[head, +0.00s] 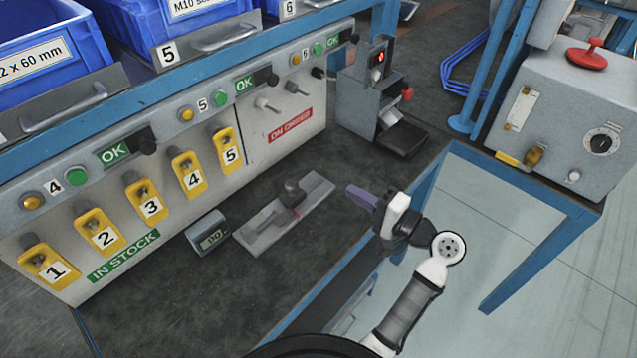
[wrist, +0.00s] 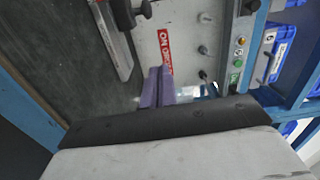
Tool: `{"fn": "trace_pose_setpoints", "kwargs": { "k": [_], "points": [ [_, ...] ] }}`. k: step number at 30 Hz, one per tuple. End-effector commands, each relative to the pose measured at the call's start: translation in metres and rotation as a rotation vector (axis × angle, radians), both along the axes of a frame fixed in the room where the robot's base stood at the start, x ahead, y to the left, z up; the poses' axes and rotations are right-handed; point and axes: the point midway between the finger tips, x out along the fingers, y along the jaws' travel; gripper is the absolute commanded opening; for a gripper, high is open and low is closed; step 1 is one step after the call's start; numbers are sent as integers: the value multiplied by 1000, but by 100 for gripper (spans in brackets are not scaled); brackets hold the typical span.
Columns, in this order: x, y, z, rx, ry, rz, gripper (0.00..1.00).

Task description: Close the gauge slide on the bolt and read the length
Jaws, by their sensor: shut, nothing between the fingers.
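The length gauge (head: 262,232) is a flat light-grey metal bar lying on the dark bench top. A dark slide with a knob (head: 292,188) stands on it, with a small red mark by its foot. The gauge also shows at the upper left of the wrist view (wrist: 112,42). A small grey readout box (head: 208,235) stands at its left end; its digits are too small to read surely. I cannot make out a bolt on the gauge. My gripper (head: 358,193) is shut and empty, to the right of the gauge and apart from it. Its purple fingers show in the wrist view (wrist: 157,85).
A grey panel with yellow numbered holders (head: 150,205) stands behind the gauge. Blue bins (head: 150,30) sit above it. A grey device with a red display (head: 375,85) stands at the bench's back right. The bench top in front of the gauge is clear.

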Motion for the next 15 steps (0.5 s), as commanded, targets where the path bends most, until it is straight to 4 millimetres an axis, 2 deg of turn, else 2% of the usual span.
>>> {"fn": "trace_pose_setpoints", "kwargs": {
  "k": [3,7,15],
  "points": [
    [-4,-5,-8,26,36,-21,0],
    [4,3,-7,29,40,-21,0],
    [41,43,-5,28,38,-17,0]
  ]
}}
